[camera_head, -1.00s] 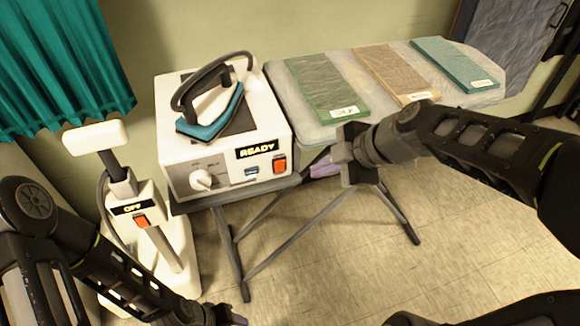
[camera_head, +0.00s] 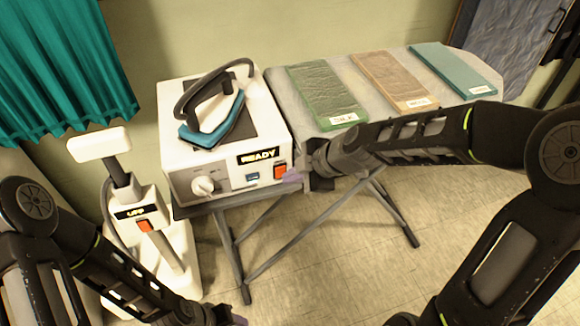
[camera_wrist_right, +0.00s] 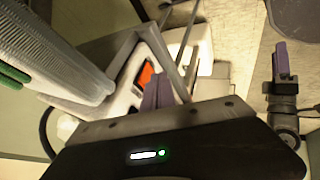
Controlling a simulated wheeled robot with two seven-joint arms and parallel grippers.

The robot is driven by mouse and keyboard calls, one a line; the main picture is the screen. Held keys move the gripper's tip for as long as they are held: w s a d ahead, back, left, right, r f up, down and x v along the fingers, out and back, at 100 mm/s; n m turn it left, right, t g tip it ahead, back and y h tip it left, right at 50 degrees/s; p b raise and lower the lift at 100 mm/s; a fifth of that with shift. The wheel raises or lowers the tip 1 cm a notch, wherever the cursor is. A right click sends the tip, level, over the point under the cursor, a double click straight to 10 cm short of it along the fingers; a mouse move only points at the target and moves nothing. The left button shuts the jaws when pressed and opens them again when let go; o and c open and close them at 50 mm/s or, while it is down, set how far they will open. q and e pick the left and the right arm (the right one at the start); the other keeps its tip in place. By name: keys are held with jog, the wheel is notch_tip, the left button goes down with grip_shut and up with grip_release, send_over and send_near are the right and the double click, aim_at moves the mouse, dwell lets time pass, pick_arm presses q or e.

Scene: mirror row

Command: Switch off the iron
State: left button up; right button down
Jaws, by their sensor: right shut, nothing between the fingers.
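The iron (camera_head: 212,118), blue and dark grey, rests on top of a white station (camera_head: 222,158). The station's front has a READY display, a white knob (camera_head: 203,186) and an orange rocker switch (camera_head: 279,170) at its right end. My right gripper (camera_head: 293,175) is shut and empty, its purple fingertips just right of and slightly below that switch. In the right wrist view the fingers (camera_wrist_right: 158,93) show beside an orange switch (camera_wrist_right: 145,76); I cannot tell whether they touch. My left gripper (camera_head: 228,316) is low at the bottom edge, partly cut off; its purple fingers show in the wrist view (camera_wrist_right: 283,60).
A white floor unit (camera_head: 150,228) at left has a display, apparently OFF, and another orange switch (camera_head: 145,225). The ironing board (camera_head: 290,105) carries green, tan and teal fabric panels behind my right arm. A teal curtain (camera_head: 60,70) hangs at upper left.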

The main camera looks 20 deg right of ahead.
jog(key=shift+w, duration=0.7)
jog(key=shift+w+a+r, duration=0.1)
jog(key=shift+w+r, duration=0.05)
jog(key=shift+w, duration=0.1)
jog(key=shift+r, duration=0.15)
jog(key=shift+r, duration=0.65)
